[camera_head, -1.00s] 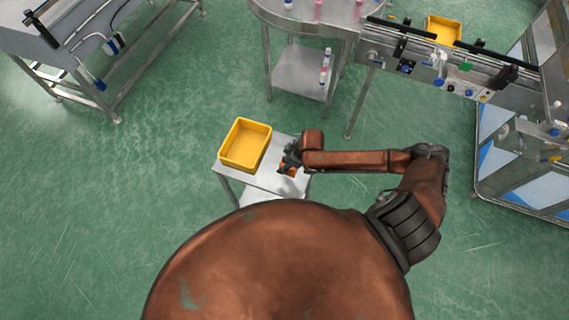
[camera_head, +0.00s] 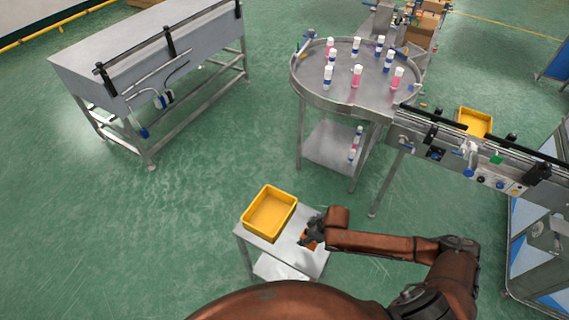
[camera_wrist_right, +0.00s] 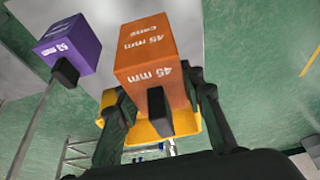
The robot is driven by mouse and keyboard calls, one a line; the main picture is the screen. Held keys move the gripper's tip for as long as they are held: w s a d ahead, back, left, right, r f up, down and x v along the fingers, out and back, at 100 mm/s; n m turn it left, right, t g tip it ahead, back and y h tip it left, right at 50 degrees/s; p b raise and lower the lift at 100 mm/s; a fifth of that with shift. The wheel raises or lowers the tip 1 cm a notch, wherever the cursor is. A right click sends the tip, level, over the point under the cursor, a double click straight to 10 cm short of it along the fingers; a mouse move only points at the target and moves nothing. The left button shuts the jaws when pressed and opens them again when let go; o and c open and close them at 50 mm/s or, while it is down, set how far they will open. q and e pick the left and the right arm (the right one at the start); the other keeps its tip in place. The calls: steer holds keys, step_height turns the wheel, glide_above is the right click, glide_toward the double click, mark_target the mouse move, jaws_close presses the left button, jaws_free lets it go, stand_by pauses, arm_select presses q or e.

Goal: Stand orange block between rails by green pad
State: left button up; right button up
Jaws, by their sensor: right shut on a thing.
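The orange block (camera_wrist_right: 150,62), marked 45 mm, sits between the fingers of my right gripper (camera_wrist_right: 157,100) in the right wrist view. In the head view my right gripper (camera_head: 315,232) is over the small side table, and a bit of the orange block (camera_head: 308,243) shows below it. The gripper is shut on the block. The green pad (camera_head: 496,159) is at the right, on the conveyor. Dark rails (camera_head: 434,115) run along the conveyor there, well apart from the gripper. My left gripper is not in view.
A purple block (camera_wrist_right: 68,47) marked 53 mm is beside the orange one in the wrist view. A yellow bin (camera_head: 270,213) stands on the side table (camera_head: 285,250). A round table (camera_head: 345,75) with several bottles stands behind. Green floor at left is open.

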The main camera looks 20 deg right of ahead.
steer(key=w+a+r+m+h+b, duration=0.1)
steer(key=w+r+m+b, duration=0.1)
steer(key=r+b, duration=0.2)
steer(key=w+a+r+m+h+b, duration=0.1)
steer(key=a+r+m+b, duration=0.1)
steer(key=r, duration=0.5)
steer(key=w+a+r+m+t+b, duration=0.1)
steer(key=w+a+r+m+b, duration=0.1)
steer(key=r+m+b, duration=0.2)
step_height(320, 180, up, 2)
steer(key=b, duration=0.3)
steer(key=shift+w+h, duration=0.3)
steer(key=shift+h, duration=0.1)
steer(key=shift+r, duration=0.1)
